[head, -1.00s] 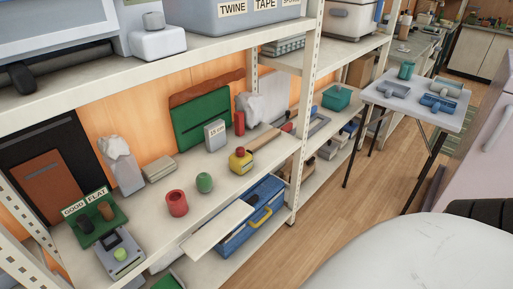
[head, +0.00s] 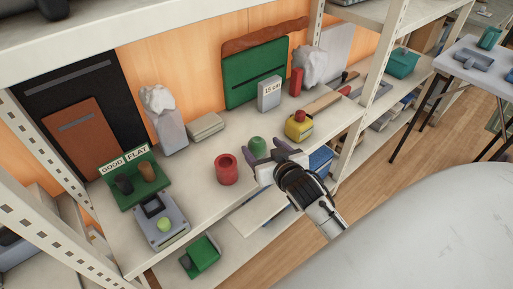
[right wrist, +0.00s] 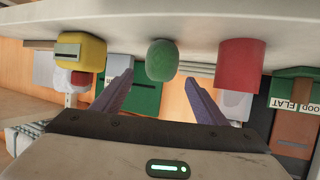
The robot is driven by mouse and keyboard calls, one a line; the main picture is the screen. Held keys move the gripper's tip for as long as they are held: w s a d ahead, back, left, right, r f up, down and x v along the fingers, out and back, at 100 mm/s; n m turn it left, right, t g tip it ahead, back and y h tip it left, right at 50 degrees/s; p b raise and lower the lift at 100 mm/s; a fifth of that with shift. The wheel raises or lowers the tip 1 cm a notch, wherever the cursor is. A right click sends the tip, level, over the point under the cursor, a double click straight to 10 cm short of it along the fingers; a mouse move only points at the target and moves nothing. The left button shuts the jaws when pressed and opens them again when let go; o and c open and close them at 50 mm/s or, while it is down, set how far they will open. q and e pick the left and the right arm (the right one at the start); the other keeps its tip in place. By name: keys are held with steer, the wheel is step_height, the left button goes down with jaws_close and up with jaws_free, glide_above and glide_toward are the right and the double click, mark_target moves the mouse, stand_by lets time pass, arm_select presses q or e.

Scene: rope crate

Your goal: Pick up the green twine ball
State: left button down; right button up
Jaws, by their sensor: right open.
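The green twine ball (head: 257,146) stands on the middle shelf, between a red cup-like object (head: 227,169) and a yellow container with a red top (head: 299,125). My right gripper (head: 264,156) is open at the shelf's front edge, its two purple-grey fingers pointing at the ball. In the right wrist view, which is upside down, the green ball (right wrist: 162,60) shows beyond and between the open fingertips (right wrist: 160,85). The fingers look empty and I see no contact with the ball. My left gripper is not in view.
The red object (right wrist: 240,64) and yellow container (right wrist: 81,52) flank the ball closely. A white box labelled 15 cm (head: 269,94) stands behind. A shelf upright (head: 350,150) rises at right.

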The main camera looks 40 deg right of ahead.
mark_target(257, 143)
steer(key=x, duration=0.4)
steer(key=shift+s+f+b, duration=0.15)
steer(key=shift+f+b, duration=0.1)
steer(key=shift+b, duration=0.1)
steer(key=shift+w+f, duration=0.1)
steer(key=shift+w, duration=0.25)
steer(key=shift+w+d+f, duration=0.1)
steer(key=shift+w, duration=0.05)
steer(key=c, duration=1.3)
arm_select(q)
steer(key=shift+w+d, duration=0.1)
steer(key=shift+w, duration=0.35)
arm_select(e)
steer(key=shift+c, duration=0.2)
